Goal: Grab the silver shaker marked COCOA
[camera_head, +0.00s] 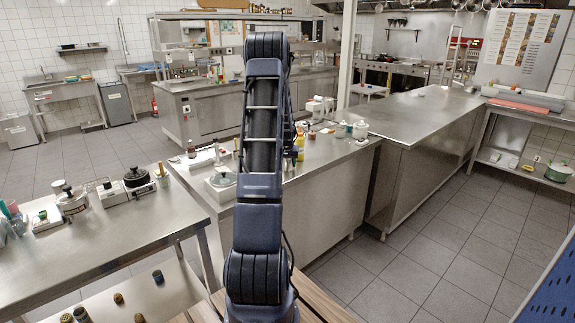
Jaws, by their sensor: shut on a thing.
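I cannot make out a silver shaker marked COCOA; no lettering is readable at this size. My dark blue arm stands upright in the middle of the view and hides part of the counter behind it. My gripper is not visible, hidden behind the arm or out of frame. Several small jars or shakers, such as a dark one (158,276) and a brownish one (118,298), stand on the lower shelf of the left table. A yellow bottle (300,137) and small items stand on the counter just right of my arm.
The left steel table (150,215) holds pots and appliances at its back. The middle counter (330,150) carries a scale (222,178), a brown bottle (191,149) and white-and-green canisters (360,130). The right counter (430,115) is mostly bare. The tiled floor (420,240) at right is clear.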

